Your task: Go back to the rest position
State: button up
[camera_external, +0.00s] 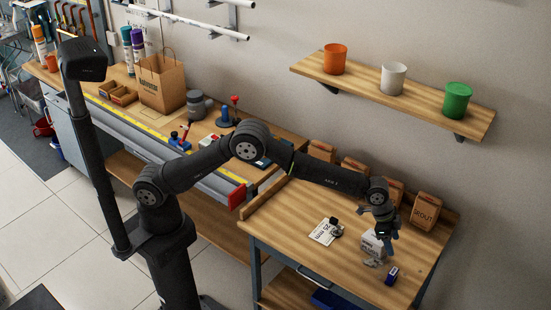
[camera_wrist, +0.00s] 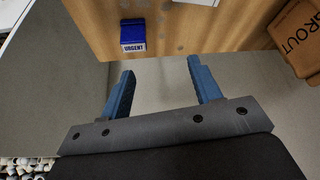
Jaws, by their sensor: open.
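My gripper (camera_external: 388,245) is at the end of my outstretched arm, above the right part of the wooden worktable (camera_external: 290,225). In the wrist view its two blue fingers (camera_wrist: 158,70) are spread apart with nothing between them. They point toward the table edge, and grey floor shows between and below them. A small blue box labelled URGENT (camera_wrist: 133,36) lies on the table beyond the left finger. It also shows in the external view (camera_external: 392,275), just below my gripper and apart from it.
Brown GROUT bags (camera_external: 426,210) line the table's back. A wall shelf (camera_external: 420,100) holds orange, white and green cups.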

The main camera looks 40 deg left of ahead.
jog(key=w+f, duration=0.4)
jog(key=w, duration=0.2)
jog(key=shift+w+d+m, duration=0.2)
jog(key=shift+d+m, duration=0.1)
jog(key=shift+d, duration=0.1)
